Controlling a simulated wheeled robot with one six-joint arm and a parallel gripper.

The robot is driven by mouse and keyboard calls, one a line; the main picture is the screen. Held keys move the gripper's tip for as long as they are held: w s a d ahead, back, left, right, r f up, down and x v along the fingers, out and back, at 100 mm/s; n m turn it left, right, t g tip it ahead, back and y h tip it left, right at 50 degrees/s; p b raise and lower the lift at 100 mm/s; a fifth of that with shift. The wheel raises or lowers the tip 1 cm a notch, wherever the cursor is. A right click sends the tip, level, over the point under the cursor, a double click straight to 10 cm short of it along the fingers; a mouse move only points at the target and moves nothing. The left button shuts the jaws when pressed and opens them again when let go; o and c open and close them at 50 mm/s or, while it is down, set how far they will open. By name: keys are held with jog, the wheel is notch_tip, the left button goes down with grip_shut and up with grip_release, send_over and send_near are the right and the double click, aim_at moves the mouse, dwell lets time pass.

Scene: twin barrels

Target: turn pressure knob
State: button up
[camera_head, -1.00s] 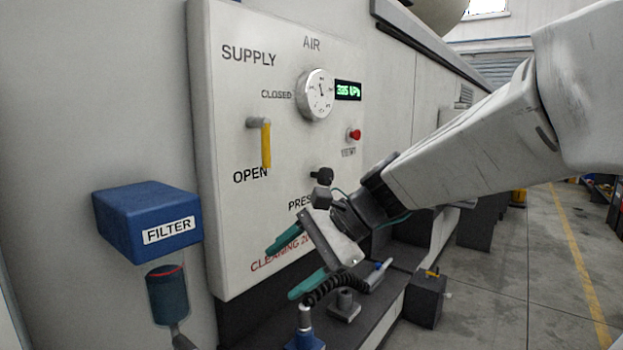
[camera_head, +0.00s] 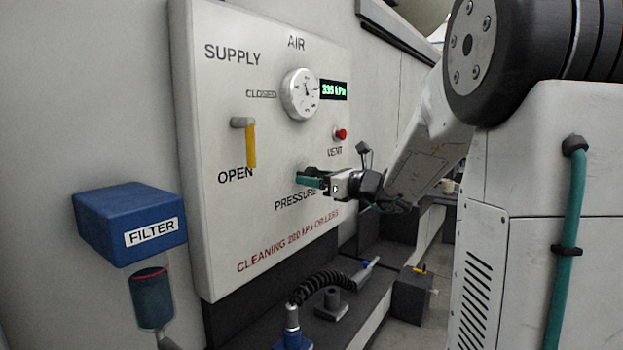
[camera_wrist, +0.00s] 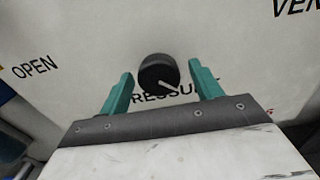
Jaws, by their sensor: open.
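The pressure knob (camera_wrist: 159,73) is a round black knob with a pale pointer line, on the white panel above the PRESSURE label. In the wrist view it sits between the two teal fingers of my open gripper (camera_wrist: 160,90), with a gap on each side. In the head view my gripper (camera_head: 308,178) reaches the panel from the right and hides most of the knob.
The yellow supply lever (camera_head: 250,146) hangs down toward OPEN. The red vent button (camera_head: 340,134) is above right of my gripper. The blue filter box (camera_head: 130,222) juts out at left. A bench with a coiled black hose (camera_head: 318,284) lies below.

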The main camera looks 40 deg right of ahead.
jog(key=shift+w+a, duration=0.2)
jog(key=shift+w, duration=0.35)
jog(key=shift+c, duration=0.2)
jog(key=c, duration=0.9)
